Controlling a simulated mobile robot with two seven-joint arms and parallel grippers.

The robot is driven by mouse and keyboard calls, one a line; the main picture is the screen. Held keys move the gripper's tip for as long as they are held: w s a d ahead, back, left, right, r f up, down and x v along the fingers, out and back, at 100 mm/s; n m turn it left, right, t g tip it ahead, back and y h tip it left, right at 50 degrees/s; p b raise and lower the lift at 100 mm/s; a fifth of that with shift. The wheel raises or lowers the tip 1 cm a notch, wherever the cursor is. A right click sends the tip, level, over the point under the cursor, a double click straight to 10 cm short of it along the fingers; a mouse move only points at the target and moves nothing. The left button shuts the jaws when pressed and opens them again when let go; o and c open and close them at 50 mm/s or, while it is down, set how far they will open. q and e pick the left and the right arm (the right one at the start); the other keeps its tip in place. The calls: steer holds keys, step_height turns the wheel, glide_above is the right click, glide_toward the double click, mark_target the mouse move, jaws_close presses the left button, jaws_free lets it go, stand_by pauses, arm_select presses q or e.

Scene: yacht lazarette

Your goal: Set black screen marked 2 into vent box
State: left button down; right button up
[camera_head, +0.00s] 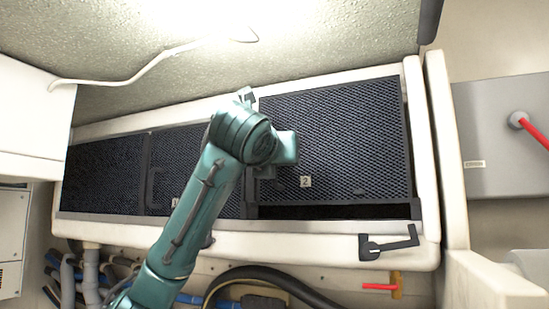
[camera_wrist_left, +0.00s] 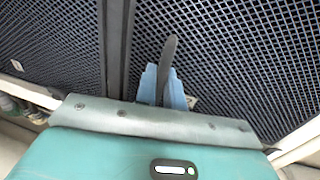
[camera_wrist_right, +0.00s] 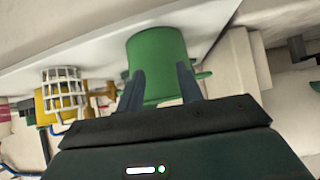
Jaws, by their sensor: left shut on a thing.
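The black mesh screen marked 2 (camera_head: 335,135) lies over the right part of the white vent box (camera_head: 140,229). A dark gap shows along its front edge, so it does not cover that strip. My left gripper (camera_wrist_left: 165,90) is shut on an upright grey tab at the left edge of this screen. In the head view my teal left arm hides the fingertips and part of that edge. My right gripper (camera_wrist_right: 160,88) shows only in its wrist view. It is open, with a green cylindrical object (camera_wrist_right: 157,55) beyond and between its fingers.
Other black mesh screens (camera_head: 105,170) fill the box to the left, one with its label partly hidden. A black latch handle (camera_head: 390,243) sits on the front rim at right. Hoses (camera_head: 285,282) run below. A grey case (camera_head: 500,140) stands at right.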

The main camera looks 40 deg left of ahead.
arm_select(q)
steer(key=shift+r+p, duration=0.1)
steer(key=shift+p, duration=0.2)
stand_by(0.5)
steer(key=shift+f+b, duration=0.7)
steer(key=shift+f, duration=0.35)
stand_by(0.4)
steer(key=shift+f+b, duration=0.55)
steer(key=shift+f, duration=0.35)
steer(key=c, duration=1.6)
jaws_free()
steer(key=shift+s, duration=0.1)
steer(key=shift+o, duration=1)
steer(key=shift+f, duration=0.1)
